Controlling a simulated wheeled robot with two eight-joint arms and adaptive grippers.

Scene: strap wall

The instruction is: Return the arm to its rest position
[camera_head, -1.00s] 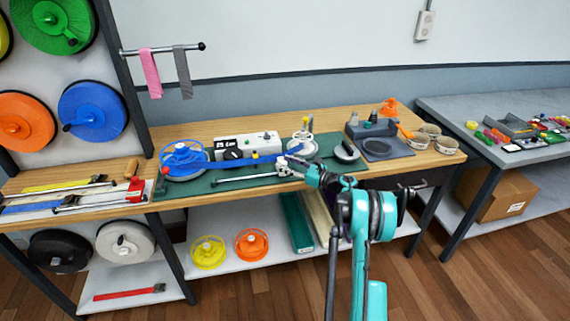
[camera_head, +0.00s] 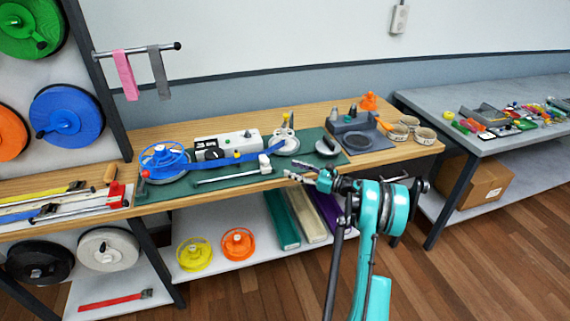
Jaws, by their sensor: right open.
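My right arm comes up from the bottom right of the head view. Its gripper (camera_head: 303,177) points left, in front of the workbench's front edge, and is open with nothing seen between its fingers. The gripper is apart from the strap and the block. My left gripper is not in view.
The wooden workbench (camera_head: 195,127) holds a white control box (camera_head: 228,143) and a grey station (camera_head: 358,136). Rolls lie on the shelf below, beside yellow (camera_head: 194,254) and orange reels (camera_head: 238,244). A grey table (camera_head: 462,91) stands at right. Wooden floor is clear at lower right.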

